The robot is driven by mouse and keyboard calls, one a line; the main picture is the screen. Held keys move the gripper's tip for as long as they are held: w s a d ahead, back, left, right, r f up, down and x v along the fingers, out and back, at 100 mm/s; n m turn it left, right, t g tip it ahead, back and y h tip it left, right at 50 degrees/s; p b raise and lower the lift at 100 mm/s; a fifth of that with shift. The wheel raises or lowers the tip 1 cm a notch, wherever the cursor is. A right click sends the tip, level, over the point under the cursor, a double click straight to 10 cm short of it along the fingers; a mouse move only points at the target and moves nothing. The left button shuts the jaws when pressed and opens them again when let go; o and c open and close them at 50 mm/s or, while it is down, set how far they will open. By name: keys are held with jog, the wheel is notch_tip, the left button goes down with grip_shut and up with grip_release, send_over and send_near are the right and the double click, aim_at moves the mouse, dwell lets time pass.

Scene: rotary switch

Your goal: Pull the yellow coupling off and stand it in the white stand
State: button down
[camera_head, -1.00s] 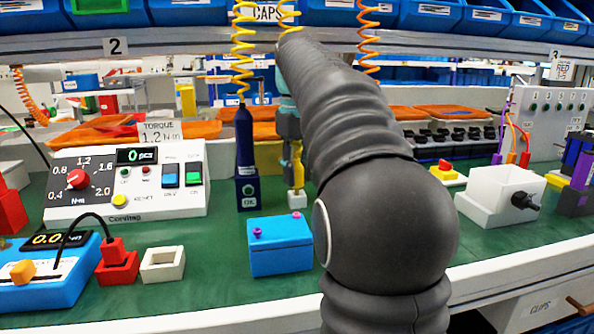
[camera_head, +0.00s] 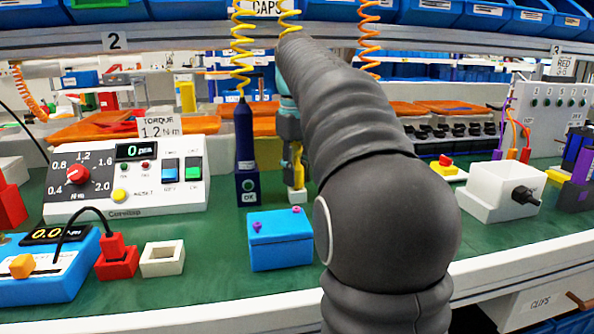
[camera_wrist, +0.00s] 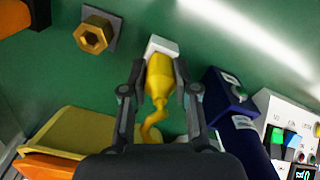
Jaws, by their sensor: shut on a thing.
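The yellow coupling (camera_wrist: 158,78) is between my gripper's two fingers (camera_wrist: 159,92), which are shut on it. A yellow hose trails from its near end. Its far end meets the small white stand (camera_wrist: 162,46); I cannot tell whether it is fully seated. In the head view, a sliver of the yellow coupling (camera_head: 298,172) shows upright above the white stand (camera_head: 297,197), beside my arm. A bare brass hexagonal fitting (camera_wrist: 93,37) on a grey plate is apart from the coupling, at upper left in the wrist view.
A dark blue screwdriver (camera_head: 243,140) stands in its holder just left of the stand. A blue box (camera_head: 280,240) with purple knobs is in front. A torque controller (camera_head: 125,180) is at left, a white box (camera_head: 500,190) at right. My arm hides the middle of the bench.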

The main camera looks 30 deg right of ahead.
jog(key=shift+f, duration=0.2)
dwell(0.3)
jog(key=c, duration=0.8)
grip_release()
jog(key=shift+r, duration=3.75)
